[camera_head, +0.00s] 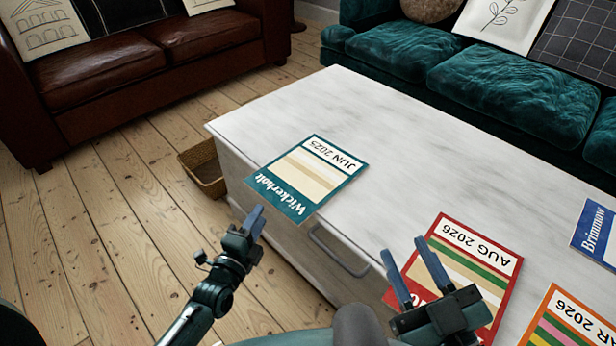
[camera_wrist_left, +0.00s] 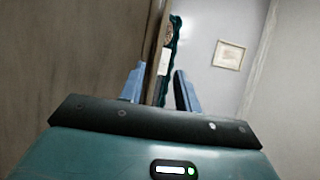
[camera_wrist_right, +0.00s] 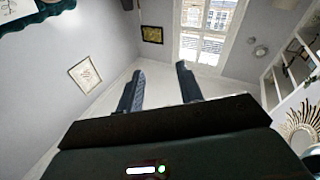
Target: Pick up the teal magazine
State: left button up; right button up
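The teal magazine (camera_head: 308,178), marked "Wickerholt" and "JUN 2025", lies flat on the pale table (camera_head: 290,108) near its left end. Its title end sticks out past the table's near edge. My left gripper (camera_head: 257,214) is just in front of and below that overhanging end, with nothing visibly held. Its two fingers stand apart in the left wrist view (camera_wrist_left: 158,75), where the magazine cannot be made out. My right gripper (camera_head: 406,262) is open and empty, in front of a red magazine (camera_head: 480,248). The right wrist view (camera_wrist_right: 160,72) also shows its fingers apart.
An orange-edged magazine (camera_head: 572,318) and a blue magazine (camera_head: 597,232) lie further right on the table. The table front has a drawer handle (camera_head: 338,252). A wicker basket (camera_head: 205,172) stands on the floor by the table's left end. A teal sofa (camera_head: 515,88) stands behind.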

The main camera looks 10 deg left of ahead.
aim_at(269, 203)
pick_arm(q)
jog(key=w+b, duration=0.1)
jog(key=w, duration=0.1)
jog(key=w+d+b, duration=0.1)
jog(key=w, duration=0.3)
jog(key=shift+w+d+f+b, duration=0.15)
jog(key=shift+d+b, duration=0.1)
jog(key=shift+b, duration=0.15)
grip_shut()
